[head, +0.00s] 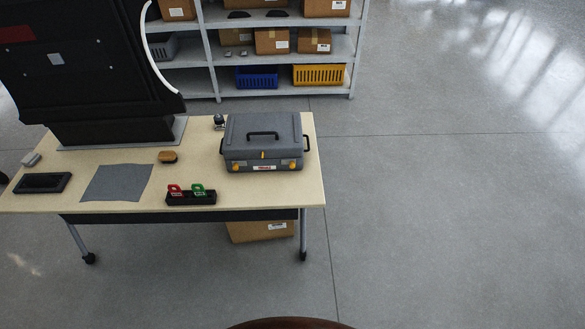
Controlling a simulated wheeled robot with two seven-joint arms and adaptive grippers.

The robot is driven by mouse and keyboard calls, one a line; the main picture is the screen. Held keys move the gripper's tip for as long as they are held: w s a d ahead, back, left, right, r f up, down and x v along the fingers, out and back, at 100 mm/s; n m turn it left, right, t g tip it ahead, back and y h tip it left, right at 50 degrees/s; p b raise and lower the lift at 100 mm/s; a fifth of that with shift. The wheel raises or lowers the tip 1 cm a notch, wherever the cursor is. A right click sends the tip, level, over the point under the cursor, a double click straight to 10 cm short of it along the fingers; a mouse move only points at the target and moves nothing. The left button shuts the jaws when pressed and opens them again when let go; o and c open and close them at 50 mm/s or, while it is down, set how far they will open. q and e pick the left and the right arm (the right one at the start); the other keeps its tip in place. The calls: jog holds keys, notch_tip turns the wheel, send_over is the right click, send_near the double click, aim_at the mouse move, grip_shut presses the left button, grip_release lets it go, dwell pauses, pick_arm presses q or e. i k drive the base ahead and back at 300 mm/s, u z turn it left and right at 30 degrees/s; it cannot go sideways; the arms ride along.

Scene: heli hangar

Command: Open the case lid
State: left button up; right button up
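The grey case (262,142) stands on the right end of a light wooden table (115,195). Its lid (270,130) is down and looks closed, with a dark handle (263,135) on top. The front face shows a small yellow piece in the middle, orange latches near both ends and a red-and-white label. Dark side handles show at its left and right. Neither of my grippers is in view.
Shelves (210,50) stand behind. The floor in front and right is clear.

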aim_at(263, 134)
jog(key=z, duration=0.65)
jog(key=k, duration=0.15)
jog(key=u, duration=1.8)
jog(key=i, duration=0.5)
jog(key=u, duration=0.05)
